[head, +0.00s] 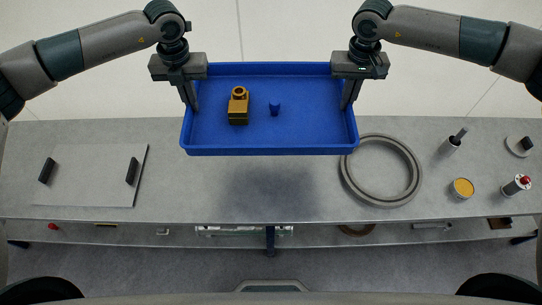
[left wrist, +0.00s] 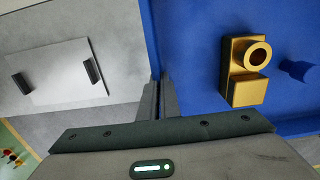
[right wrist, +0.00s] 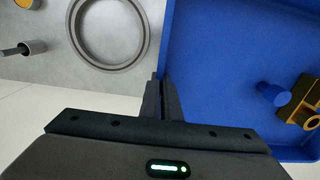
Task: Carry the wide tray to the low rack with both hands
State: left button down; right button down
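The wide blue tray (head: 270,151) is held level above the far part of the grey bench, with its shadow on the bench top. A gold-coloured block with a ring on top (head: 238,106) and a small blue piece (head: 274,108) lie in it. My left gripper (head: 194,106) is shut on the tray's left wall, which runs between its fingers in the left wrist view (left wrist: 158,85). My right gripper (head: 346,104) is shut on the tray's right wall, also seen in the right wrist view (right wrist: 162,78). I cannot clearly identify the low rack.
The grey bench (head: 170,205) carries a flat plate with two black handles (head: 92,175) at left. A grey ring (head: 413,178), an orange-topped cup (head: 462,188) and small cylinders stand at right. A lower shelf (head: 330,238) holds small parts.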

pick_arm(q)
jog(key=shift+w+r, duration=0.1)
jog(key=shift+w, duration=0.1)
pick_arm(e)
jog(key=shift+w+d, duration=0.1)
jog(key=shift+w, duration=0.1)
